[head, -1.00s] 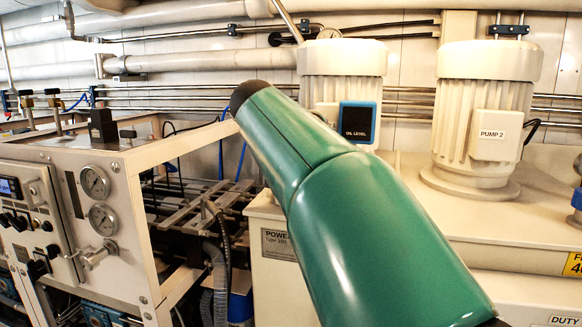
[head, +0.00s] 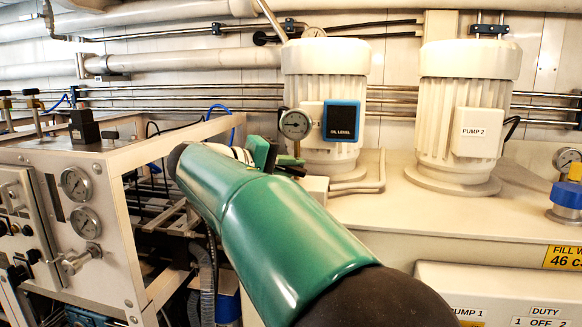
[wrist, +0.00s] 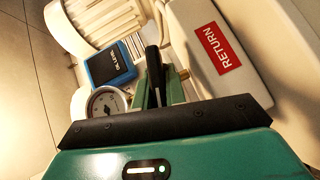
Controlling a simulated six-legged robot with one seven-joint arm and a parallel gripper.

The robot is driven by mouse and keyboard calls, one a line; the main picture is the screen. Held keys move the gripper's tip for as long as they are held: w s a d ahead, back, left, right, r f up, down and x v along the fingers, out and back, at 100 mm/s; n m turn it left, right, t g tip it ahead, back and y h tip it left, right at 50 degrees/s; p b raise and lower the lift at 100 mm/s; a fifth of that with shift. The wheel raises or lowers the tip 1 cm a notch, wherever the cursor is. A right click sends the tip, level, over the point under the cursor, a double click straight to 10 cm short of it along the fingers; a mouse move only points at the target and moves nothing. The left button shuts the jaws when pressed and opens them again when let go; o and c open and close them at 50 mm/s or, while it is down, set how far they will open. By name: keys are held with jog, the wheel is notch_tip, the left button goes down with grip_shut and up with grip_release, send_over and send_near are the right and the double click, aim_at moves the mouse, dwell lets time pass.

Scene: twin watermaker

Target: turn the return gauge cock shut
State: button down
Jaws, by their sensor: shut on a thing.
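The return gauge (head: 295,124) is a small round white dial standing on a brass stem in front of the left pump motor. It also shows in the wrist view (wrist: 106,103), left of my gripper. A red RETURN label (wrist: 215,48) is on a pale block right of my gripper. My gripper (wrist: 156,88) has green fingers close together around a slim black piece, which looks like the cock's handle. Brass fitting shows just right of it. In the head view my gripper (head: 266,153) is beside the gauge stem, partly behind my arm. The cock's body is mostly hidden.
A blue-framed oil level box (head: 341,121) is on the left motor, close to the gauge. The pump 2 motor (head: 465,110) stands right. A framed panel with two gauges (head: 76,184) is at left.

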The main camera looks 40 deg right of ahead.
jog(key=shift+n+h, duration=1)
jog(key=shift+h, duration=0.1)
jog(key=c, duration=1.4)
grip_release()
jog(key=shift+c, duration=0.2)
jog(key=a, duration=1.4)
jog(key=shift+w, duration=0.4)
jog(key=shift+d+f, duration=0.1)
jog(key=shift+f, duration=0.05)
